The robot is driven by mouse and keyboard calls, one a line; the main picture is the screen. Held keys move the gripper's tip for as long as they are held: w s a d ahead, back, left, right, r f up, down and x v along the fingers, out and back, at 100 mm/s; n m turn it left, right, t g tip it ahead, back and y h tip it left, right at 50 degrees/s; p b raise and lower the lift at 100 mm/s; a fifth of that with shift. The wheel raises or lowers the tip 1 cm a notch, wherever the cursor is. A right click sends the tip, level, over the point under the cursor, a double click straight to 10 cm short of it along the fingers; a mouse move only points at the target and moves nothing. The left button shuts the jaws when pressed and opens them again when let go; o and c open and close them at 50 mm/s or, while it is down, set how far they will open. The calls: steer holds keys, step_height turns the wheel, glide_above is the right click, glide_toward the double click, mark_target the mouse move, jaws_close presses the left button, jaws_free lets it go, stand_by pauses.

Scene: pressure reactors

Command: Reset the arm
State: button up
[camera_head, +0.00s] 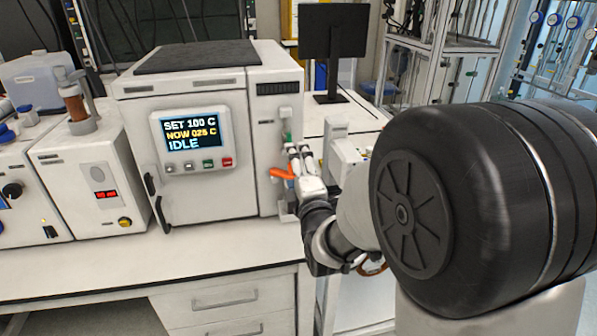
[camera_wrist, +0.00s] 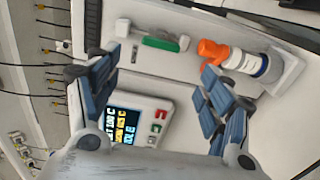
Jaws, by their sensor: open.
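My arm reaches from the right in the head view, with my gripper (camera_head: 299,160) in front of the right side of a white reactor cabinet (camera_head: 215,180). In the wrist view my gripper (camera_wrist: 165,85) has its two blue-padded fingers spread wide, with nothing between them. The cabinet's display (camera_head: 190,140) reads SET 100 C, NOW 025 C, IDLE. It also shows, turned sideways, in the wrist view (camera_wrist: 125,122). An orange-capped white cylinder (camera_wrist: 240,60) is fixed to the panel near the right finger. A green-handled part (camera_wrist: 160,43) is beyond the fingers.
A smaller white device (camera_head: 95,175) with a red readout stands left of the cabinet. A monitor (camera_head: 333,45) stands behind to the right. The bench top (camera_head: 130,265) in front of the cabinet is clear.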

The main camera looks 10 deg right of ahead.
steer(key=shift+s, duration=0.8)
steer(key=s+f+m+g, duration=0.2)
steer(key=s+m+g, duration=0.4)
steer(key=s, duration=1.1)
steer(key=s+f+m+g, duration=0.3)
steer(key=s+m+g, duration=0.4)
steer(key=s+m, duration=0.5)
steer(key=s, duration=0.5)
steer(key=shift+d, duration=0.3)
